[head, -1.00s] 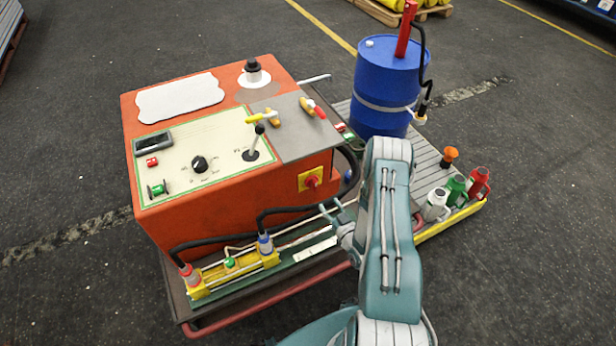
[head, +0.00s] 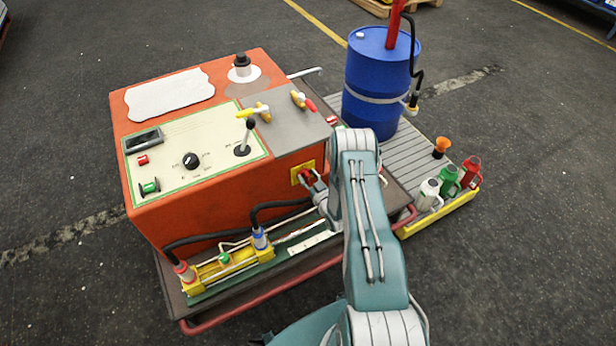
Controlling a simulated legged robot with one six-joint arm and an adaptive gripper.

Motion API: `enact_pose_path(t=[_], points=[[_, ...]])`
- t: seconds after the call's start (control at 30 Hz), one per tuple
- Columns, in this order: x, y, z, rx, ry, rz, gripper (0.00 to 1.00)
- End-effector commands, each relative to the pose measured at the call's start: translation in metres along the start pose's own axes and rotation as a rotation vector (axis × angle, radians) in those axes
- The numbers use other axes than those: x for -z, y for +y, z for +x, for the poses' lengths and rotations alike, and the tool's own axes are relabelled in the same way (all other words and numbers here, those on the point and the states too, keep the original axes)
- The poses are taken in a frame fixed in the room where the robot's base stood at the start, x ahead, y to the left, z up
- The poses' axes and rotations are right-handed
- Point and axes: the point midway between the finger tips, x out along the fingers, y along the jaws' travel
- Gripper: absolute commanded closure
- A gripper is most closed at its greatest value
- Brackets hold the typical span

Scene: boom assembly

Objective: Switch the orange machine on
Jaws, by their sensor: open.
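The orange machine (head: 220,226) stands on a low cart left of my arm. Its sloped top panel (head: 170,168) carries a black rotary knob (head: 190,161), a black-topped lever (head: 244,140), a red button (head: 143,159) and a green control (head: 149,188). A red switch (head: 305,176) on a yellow plate (head: 295,174) sits on the front face near its right edge. My gripper (head: 312,180) is open at this red switch, with its fingers close around or beside it. My arm and fingers hide part of the switch, so contact cannot be told.
A blue drum (head: 381,85) with a red hand pump stands behind my arm on the slatted deck. White, green and red cans and an orange funnel (head: 441,146) stand at right. A yellow hose fitting block (head: 226,267) and red cart rail (head: 255,299) lie in front.

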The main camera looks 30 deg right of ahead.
Motion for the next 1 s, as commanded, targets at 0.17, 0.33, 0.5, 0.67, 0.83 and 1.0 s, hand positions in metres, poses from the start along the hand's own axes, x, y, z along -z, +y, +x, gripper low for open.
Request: enact_pose_path(t=[0.17,0.33,0.5,0.67,0.83,1.0], points=[[-0.0001,0.0000,-0.0003,0.000,0.000,0.000,0.73],[-0.0001,0.0000,-0.0002,0.000,0.000,0.000,1.00],[-0.0001,0.0002,0.0000,0.000,0.000,0.003,1.00],[-0.0001,0.0009,0.0000,0.000,0.000,0.031,1.00],[-0.0002,0.0029,0.0002,-0.001,0.000,0.109,1.00],[-0.0006,0.0058,0.0004,-0.001,0.000,0.239,1.00]])
